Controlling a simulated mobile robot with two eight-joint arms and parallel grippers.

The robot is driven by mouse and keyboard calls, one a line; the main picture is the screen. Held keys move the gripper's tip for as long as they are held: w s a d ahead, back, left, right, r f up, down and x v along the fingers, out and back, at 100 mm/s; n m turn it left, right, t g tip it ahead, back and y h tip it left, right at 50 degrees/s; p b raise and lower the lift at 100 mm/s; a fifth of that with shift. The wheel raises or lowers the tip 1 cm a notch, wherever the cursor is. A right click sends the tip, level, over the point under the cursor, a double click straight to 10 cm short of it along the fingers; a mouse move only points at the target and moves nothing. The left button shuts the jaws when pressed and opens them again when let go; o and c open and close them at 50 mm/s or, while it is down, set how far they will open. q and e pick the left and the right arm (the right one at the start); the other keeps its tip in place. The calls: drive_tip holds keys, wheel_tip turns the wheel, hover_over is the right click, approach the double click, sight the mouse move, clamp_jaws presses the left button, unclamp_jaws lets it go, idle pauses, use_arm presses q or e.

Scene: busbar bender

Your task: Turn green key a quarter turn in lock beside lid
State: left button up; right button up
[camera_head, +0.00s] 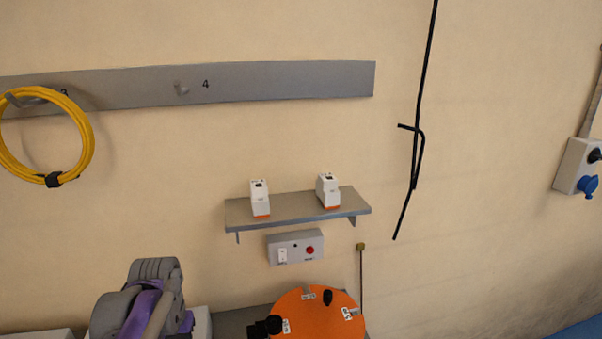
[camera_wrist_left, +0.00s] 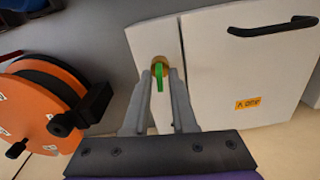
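In the left wrist view the green key (camera_wrist_left: 159,78) stands in a brass-coloured round lock (camera_wrist_left: 160,61) on a narrow white panel. Beside it is the white lid (camera_wrist_left: 250,65) with a black handle (camera_wrist_left: 273,27) and an orange label. My left gripper (camera_wrist_left: 159,85) has one finger on each side of the key. Gaps show between the fingers and the key, so it looks open around it. In the head view only part of my left arm shows at the lower left; key, lock and lid are not seen there. My right gripper is in neither view.
An orange round device (camera_wrist_left: 42,105) with black knobs lies left of the lock; it also shows in the head view (camera_head: 318,318). A wall shelf (camera_head: 297,210) holds two white-orange modules above a grey switch box (camera_head: 296,247). A yellow cable coil (camera_head: 85,150) hangs at left.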

use_arm(q)
drive_tip(key=shift+o, duration=0.9)
